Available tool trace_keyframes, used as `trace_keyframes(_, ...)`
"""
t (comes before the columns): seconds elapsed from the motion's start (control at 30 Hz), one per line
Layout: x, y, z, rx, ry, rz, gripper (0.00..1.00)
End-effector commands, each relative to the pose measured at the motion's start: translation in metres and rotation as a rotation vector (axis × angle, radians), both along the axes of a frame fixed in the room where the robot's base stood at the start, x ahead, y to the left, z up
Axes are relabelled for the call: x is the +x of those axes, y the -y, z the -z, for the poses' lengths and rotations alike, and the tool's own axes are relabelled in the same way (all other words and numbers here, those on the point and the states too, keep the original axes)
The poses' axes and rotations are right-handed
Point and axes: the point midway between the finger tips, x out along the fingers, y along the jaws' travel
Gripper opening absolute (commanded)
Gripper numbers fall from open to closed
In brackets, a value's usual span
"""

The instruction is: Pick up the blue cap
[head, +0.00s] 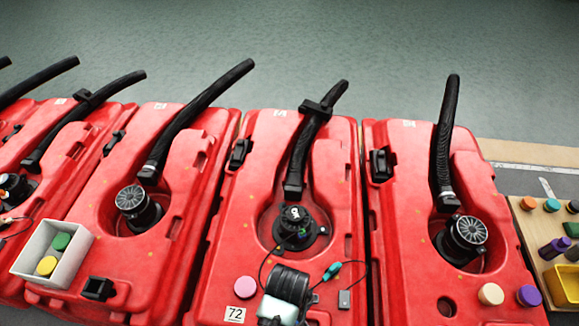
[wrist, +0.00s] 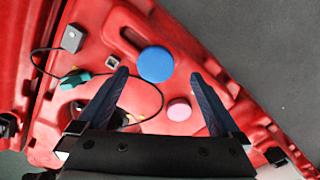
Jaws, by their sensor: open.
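The blue cap (wrist: 155,64) is a flat round disc on the red tank top, seen in the wrist view. It lies just past and between the fingertips of my gripper (wrist: 160,76). My gripper is open, with one dark finger on each side and nothing held. I cannot tell how high the fingertips are above the cap. The blue cap is not visible in the head view, where a dark ribbed body (head: 288,284) covers part of the tank front.
A pink cap (wrist: 179,109) lies close to the blue one, inside the right finger; it also shows in the head view (head: 245,287). A teal plug (wrist: 75,79), a black cable and a grey box (wrist: 72,39) are left. A shelf with caps (head: 545,235) stands far right.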

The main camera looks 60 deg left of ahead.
Motion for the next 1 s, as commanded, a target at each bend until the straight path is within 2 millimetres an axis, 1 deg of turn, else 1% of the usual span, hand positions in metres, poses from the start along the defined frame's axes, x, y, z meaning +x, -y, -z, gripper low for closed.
trace_keyframes(0.03,0.0,0.0,0.009,0.0,0.0,0.001,1.0)
trace_keyframes(0.27,0.002,0.0,0.019,0.001,0.001,0.002,1.0)
trace_keyframes(0.37,0.003,0.0,0.03,0.001,0.001,0.002,1.0)
trace_keyframes(0.5,0.007,-0.001,0.05,0.001,0.002,0.003,1.0)
trace_keyframes(0.6,0.006,0.0,0.063,0.001,0.001,0.003,1.0)
trace_keyframes(0.67,0.006,-0.001,0.066,0.001,0.001,0.003,1.0)
trace_keyframes(0.87,0.006,-0.001,0.064,0.002,0.002,0.003,1.0)
trace_keyframes(0.97,0.006,-0.001,0.064,0.002,0.002,0.003,0.84)
trace_keyframes(1.0,0.006,-0.001,0.064,0.002,0.002,0.003,0.77)
